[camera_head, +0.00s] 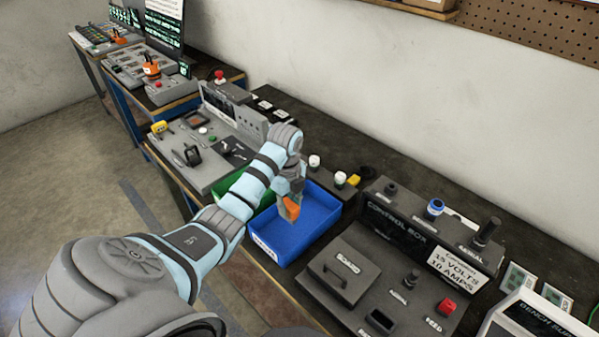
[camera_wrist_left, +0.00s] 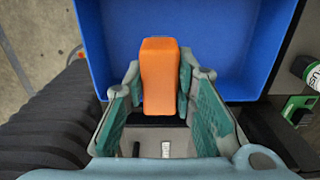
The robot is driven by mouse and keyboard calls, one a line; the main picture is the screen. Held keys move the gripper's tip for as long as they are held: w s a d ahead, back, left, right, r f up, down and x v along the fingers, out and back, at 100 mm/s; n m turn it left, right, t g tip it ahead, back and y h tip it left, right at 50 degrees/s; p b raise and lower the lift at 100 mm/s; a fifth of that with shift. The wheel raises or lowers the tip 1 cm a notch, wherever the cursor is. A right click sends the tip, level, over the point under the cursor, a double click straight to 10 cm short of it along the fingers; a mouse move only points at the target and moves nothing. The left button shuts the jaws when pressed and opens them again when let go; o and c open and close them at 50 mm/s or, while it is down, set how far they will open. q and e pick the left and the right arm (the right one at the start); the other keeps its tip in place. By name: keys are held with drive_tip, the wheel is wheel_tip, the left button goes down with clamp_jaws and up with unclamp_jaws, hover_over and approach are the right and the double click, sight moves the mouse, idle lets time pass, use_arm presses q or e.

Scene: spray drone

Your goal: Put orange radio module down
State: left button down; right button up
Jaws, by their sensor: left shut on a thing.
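The orange radio module (camera_head: 291,208) is between the fingers of my left gripper (camera_head: 290,198). In the left wrist view the module (camera_wrist_left: 160,75) stands out between the two green finger pads of the gripper (camera_wrist_left: 160,95), which is shut on it. The blue bin (camera_head: 300,228) lies below the module in the head view. In the wrist view the bin's blue floor and walls (camera_wrist_left: 230,45) fill the space beyond the module. Whether the module touches the bin floor cannot be told. My right gripper is not in view.
A green bin (camera_head: 258,193) adjoins the blue bin, partly hidden by my left arm.

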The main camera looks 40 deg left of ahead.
sight(289, 220)
use_arm(q)
wheel_tip(289, 220, down, 3)
drive_tip(key=shift+r, duration=0.1)
wheel_tip(289, 220, down, 5)
drive_tip(key=b, duration=0.4)
drive_tip(key=shift+s+r, duration=0.1)
drive_tip(key=shift+r, duration=0.25)
drive_tip(key=c, duration=1.3)
unclamp_jaws()
drive_tip(key=shift+f+p, duration=0.15)
drive_tip(key=shift+p, duration=0.15)
drive_tip(key=shift+c, duration=0.2)
drive_tip(key=shift+r, duration=0.2)
